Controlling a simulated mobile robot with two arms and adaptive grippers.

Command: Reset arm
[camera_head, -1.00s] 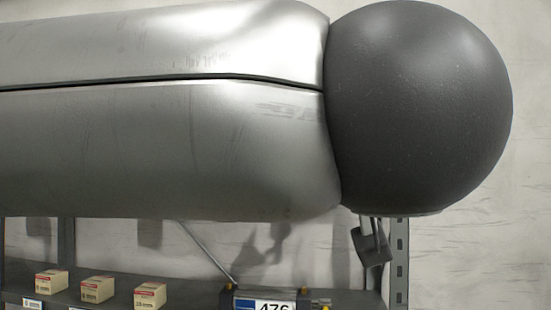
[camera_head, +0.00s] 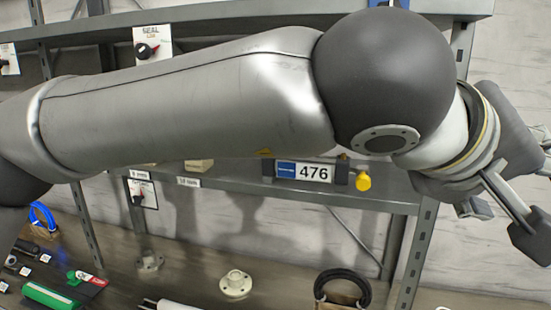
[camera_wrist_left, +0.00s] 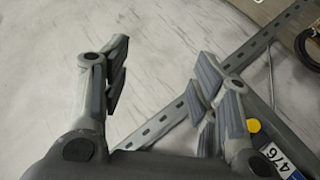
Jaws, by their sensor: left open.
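My left arm (camera_head: 190,100) crosses the head view from the left edge, with its dark round joint at the upper right. My left gripper (camera_head: 520,190) is at the right edge of that view, partly cut off. In the left wrist view the gripper (camera_wrist_left: 160,78) is open, its two fingers spread apart with nothing between them. A pale wall lies behind the fingers. My right gripper is not in view.
A grey metal shelf (camera_head: 385,199) with a 476 sign (camera_head: 304,172) and a yellow knob (camera_head: 363,183) stands behind the arm. Below are a white flanged part (camera_head: 236,284), a black ring (camera_head: 343,284) and a green item (camera_head: 48,296).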

